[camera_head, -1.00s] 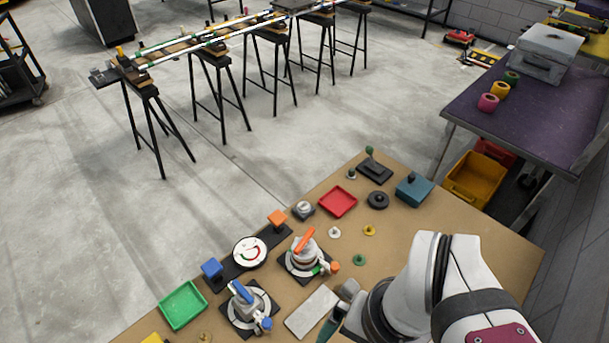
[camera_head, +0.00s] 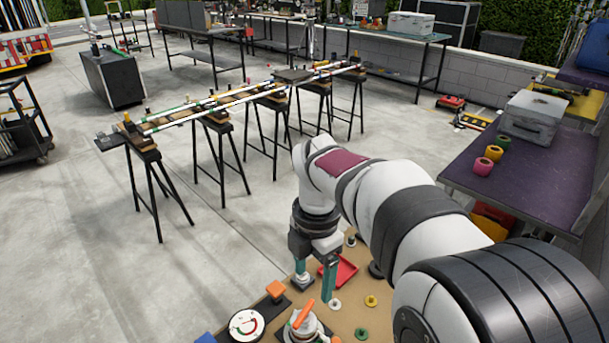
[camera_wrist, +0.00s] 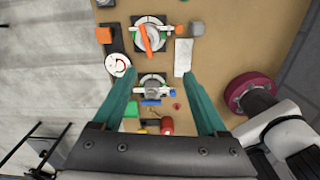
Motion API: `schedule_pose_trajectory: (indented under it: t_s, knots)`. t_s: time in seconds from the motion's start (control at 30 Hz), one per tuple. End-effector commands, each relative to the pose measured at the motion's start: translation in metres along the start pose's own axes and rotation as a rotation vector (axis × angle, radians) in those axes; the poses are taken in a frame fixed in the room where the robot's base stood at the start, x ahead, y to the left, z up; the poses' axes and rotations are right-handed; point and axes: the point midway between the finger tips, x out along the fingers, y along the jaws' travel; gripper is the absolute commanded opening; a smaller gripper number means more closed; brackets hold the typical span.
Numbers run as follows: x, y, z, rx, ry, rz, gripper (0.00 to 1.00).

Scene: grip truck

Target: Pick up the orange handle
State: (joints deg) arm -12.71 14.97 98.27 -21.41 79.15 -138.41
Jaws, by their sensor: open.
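The orange handle (camera_head: 303,313) is a bar on top of a round white fixture near the bottom of the head view. In the wrist view the orange handle (camera_wrist: 146,40) lies across its white dial on a black plate, beyond the fingertips. My gripper (camera_head: 315,284) has teal fingers pointing down over the table, above and slightly beyond the handle in the head view. In the wrist view my gripper (camera_wrist: 160,76) is open, its fingers wide apart with nothing between them. The handle is clear of both fingers.
A blue-handled fixture (camera_wrist: 152,88) sits between the fingers' lines of view. An orange block (camera_head: 276,289) and a white dial (camera_head: 246,323) stand left of the handle. A red tray (camera_head: 345,272) is near the fingers. A white plate (camera_wrist: 183,57) lies beside the handle's fixture.

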Motion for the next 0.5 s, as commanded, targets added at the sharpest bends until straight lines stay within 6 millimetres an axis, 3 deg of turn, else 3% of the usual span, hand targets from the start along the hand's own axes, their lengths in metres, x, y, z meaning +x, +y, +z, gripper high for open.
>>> schedule_pose_trajectory:
  t_s: [0.1,0.17,0.27,0.5]
  knots:
    - [0.01,0.024,0.005,-0.276,-0.013,-0.006,0.75]
    - [0.014,0.029,0.006,-0.338,-0.015,-0.008,0.75]
    - [0.034,0.029,0.006,-0.361,-0.014,-0.012,0.75]
    - [0.1,0.028,0.007,-0.356,-0.014,-0.011,0.75]
